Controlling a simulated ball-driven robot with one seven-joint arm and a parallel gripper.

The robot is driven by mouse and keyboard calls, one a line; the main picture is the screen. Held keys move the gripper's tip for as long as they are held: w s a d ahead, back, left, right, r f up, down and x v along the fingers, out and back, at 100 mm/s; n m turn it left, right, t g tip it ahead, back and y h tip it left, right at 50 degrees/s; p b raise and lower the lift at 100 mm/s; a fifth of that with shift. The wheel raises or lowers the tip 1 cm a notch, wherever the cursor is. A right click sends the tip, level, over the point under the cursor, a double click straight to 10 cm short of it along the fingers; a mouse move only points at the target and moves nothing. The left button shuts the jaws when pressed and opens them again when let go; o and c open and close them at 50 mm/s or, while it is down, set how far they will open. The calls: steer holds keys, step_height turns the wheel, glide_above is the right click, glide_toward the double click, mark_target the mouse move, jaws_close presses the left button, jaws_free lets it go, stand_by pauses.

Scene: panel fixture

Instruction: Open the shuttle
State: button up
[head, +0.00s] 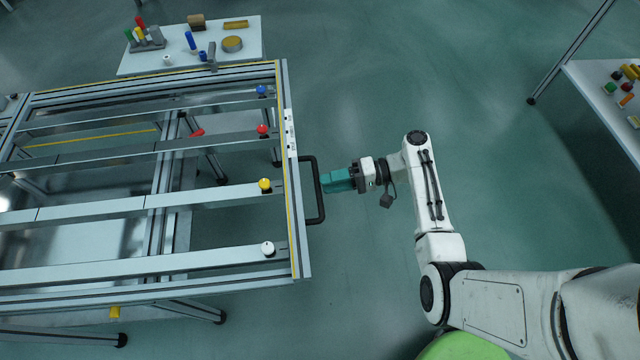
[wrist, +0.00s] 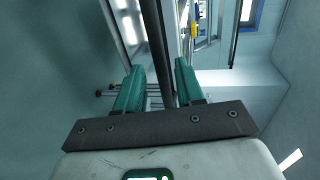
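The panel fixture (head: 295,215) is a metal frame with long rails at the left of the head view. A black U-shaped handle (head: 321,211) sticks out from its right end bar. My gripper (head: 328,181) has its teal fingers at the middle of this handle. In the wrist view the dark handle bar (wrist: 158,50) runs between the two fingers of my gripper (wrist: 160,75), with a gap showing on each side. The fingers look open around the bar. Which part of the fixture is the shuttle is not clear from these views.
Blue, red, yellow (head: 265,184) and white (head: 268,248) knobs sit on the rails. A white table (head: 135,64) with small objects stands behind the fixture. Another table (head: 590,80) with coloured parts is at the right. The floor (head: 450,90) between them is clear.

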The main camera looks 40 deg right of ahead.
steer(key=v, duration=0.6)
steer(key=shift+s+d, duration=0.25)
steer(key=shift+d, duration=0.05)
